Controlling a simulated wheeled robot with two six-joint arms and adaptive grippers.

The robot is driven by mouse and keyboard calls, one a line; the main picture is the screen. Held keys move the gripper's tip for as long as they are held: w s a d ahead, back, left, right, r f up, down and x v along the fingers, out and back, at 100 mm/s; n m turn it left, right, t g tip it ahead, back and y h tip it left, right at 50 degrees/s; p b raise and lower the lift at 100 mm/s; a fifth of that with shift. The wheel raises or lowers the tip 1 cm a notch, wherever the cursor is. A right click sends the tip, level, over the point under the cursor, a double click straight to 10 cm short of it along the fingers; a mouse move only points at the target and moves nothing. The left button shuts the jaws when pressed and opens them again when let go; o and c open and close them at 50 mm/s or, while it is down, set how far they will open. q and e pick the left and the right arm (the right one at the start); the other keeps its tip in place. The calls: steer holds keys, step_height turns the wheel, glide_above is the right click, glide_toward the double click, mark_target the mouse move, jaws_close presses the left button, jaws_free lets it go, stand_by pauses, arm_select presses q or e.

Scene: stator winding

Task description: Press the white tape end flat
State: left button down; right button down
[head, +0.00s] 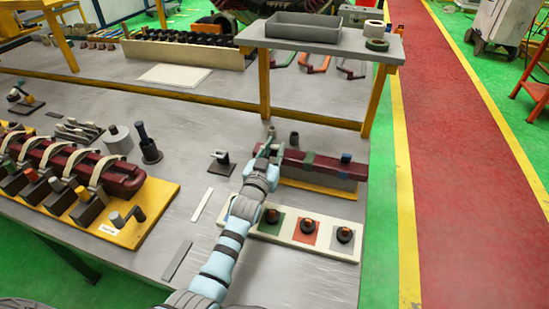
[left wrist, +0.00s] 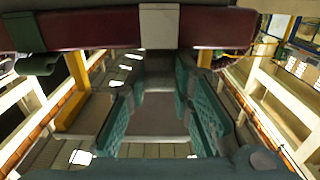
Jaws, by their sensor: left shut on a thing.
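A dark red bar (head: 328,165) lies on a grey block at the right of the table. It crosses the top of the left wrist view (left wrist: 100,30), where a pale band, the white tape (left wrist: 159,28), is wrapped around it. A grey tail seems to run down from this band between my fingers. My left gripper (head: 267,147) is at the bar's left part and hides the white tape in the head view. Its teal fingers (left wrist: 160,85) are just below the band, shut on what looks like the tape end. Its exact fold is unclear.
Green tape (head: 309,158) and blue tape (head: 346,158) sit further along the bar. A pale tray (head: 270,235) with three dark knobs lies in front. A raised grey shelf (head: 320,38) stands behind. A yellow board (head: 150,220) with a larger coil is at left.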

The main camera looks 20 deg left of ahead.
arm_select(q)
steer(key=c, duration=1.4)
jaws_free()
steer(key=s, duration=1.2)
steer(key=shift+r, duration=0.15)
